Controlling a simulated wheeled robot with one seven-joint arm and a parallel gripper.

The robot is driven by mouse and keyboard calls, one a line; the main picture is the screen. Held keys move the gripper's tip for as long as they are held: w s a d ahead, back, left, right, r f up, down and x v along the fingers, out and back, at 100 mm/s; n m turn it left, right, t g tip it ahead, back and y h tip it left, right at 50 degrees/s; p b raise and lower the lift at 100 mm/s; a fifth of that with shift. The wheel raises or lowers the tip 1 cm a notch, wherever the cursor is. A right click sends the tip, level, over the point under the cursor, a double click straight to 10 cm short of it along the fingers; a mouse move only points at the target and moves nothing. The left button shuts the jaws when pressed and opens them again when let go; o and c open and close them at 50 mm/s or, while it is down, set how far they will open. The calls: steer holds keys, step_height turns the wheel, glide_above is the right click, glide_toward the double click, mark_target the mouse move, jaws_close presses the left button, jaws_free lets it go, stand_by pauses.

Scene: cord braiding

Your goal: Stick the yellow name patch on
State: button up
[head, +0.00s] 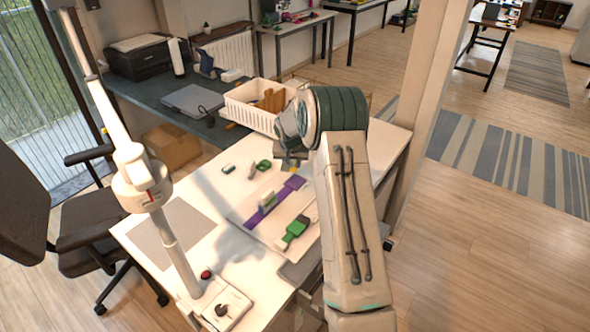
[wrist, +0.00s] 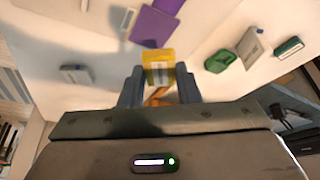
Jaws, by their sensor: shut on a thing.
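The yellow name patch (wrist: 159,71) is between the two fingers of my gripper (wrist: 159,88) in the wrist view, and the fingers are shut on it. An orange piece shows just behind the patch, between the fingers. A purple strip (wrist: 153,27) lies just beyond the patch in that view; whether they touch I cannot tell. My gripper (head: 291,160) is near the strip's far end there; the patch is hidden.
A green piece with a dark end (head: 295,231) lies at the board's right. Small green and grey pieces (head: 263,166) lie behind the strip. A white post (head: 165,235) rises at the table's left.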

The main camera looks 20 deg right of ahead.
steer(key=shift+w+d+f+m, duration=0.3)
steer(key=shift+w+d+f, duration=0.35)
steer(key=shift+d, duration=0.15)
steer(key=b, duration=0.2)
glide_above(295, 181)
steer(key=s, duration=0.1)
steer(key=shift+a+f, duration=0.15)
steer(key=shift+f, duration=1.85)
steer(key=shift+f+b, duration=0.9)
steer(key=shift+f, duration=0.25)
steer(key=shift+s+b, duration=0.1)
steer(key=shift+b, duration=0.2)
steer(key=shift+a+f+b, duration=0.1)
steer(key=shift+f+b, duration=0.15)
steer(key=shift+b, duration=0.15)
steer(key=o, duration=1.3)
